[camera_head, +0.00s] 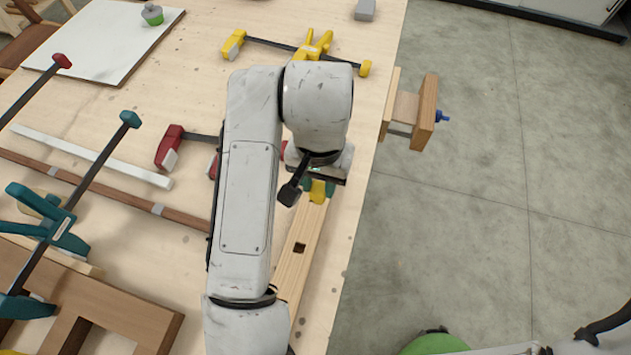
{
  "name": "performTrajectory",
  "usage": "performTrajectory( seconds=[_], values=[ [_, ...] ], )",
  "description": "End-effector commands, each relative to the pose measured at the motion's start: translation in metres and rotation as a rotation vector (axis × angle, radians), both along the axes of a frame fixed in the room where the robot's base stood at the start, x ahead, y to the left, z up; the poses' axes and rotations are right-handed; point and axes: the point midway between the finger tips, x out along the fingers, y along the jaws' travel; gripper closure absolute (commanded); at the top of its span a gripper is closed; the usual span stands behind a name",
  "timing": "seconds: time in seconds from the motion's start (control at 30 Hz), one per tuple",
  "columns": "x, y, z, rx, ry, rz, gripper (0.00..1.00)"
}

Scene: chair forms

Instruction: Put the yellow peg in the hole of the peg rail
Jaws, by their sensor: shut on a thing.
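The peg rail (293,265) is a pale wooden bar lying lengthwise near the table's right edge, with a dark square hole (300,247) in its bare middle part. My gripper (314,186) is over the far end of the rail, beyond that hole. It is shut on the yellow peg (318,192), of which only a small part shows under the hand. Small teal parts show on both sides of the yellow. My wrist and arm hide the jaw tips, and I cannot tell whether the peg touches the rail.
A yellow clamp (285,45) lies at the back, a red clamp (170,147) left of my arm, and teal clamps (45,228) at the left. A wooden vise (425,112) sticks out from the right edge. Wooden frame parts (120,315) lie at the front left. Right of the table is floor.

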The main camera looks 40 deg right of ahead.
Motion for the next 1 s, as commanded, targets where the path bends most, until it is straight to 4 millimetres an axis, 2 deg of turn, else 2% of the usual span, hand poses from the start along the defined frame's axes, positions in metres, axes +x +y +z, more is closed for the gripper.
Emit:
performTrajectory(
  seconds=[0.1,0.37,0.6,0.97,1.0],
  values=[
    [0.011,-0.004,-0.012,0.002,0.001,0.001,0.96],
    [0.021,-0.008,-0.026,0.001,0.000,0.000,0.96],
    [0.021,-0.008,-0.055,0.001,0.000,0.002,0.96],
    [0.021,-0.008,-0.060,0.001,-0.002,0.001,0.96],
    [0.021,-0.008,-0.059,0.001,-0.002,0.001,0.64]
  ],
)
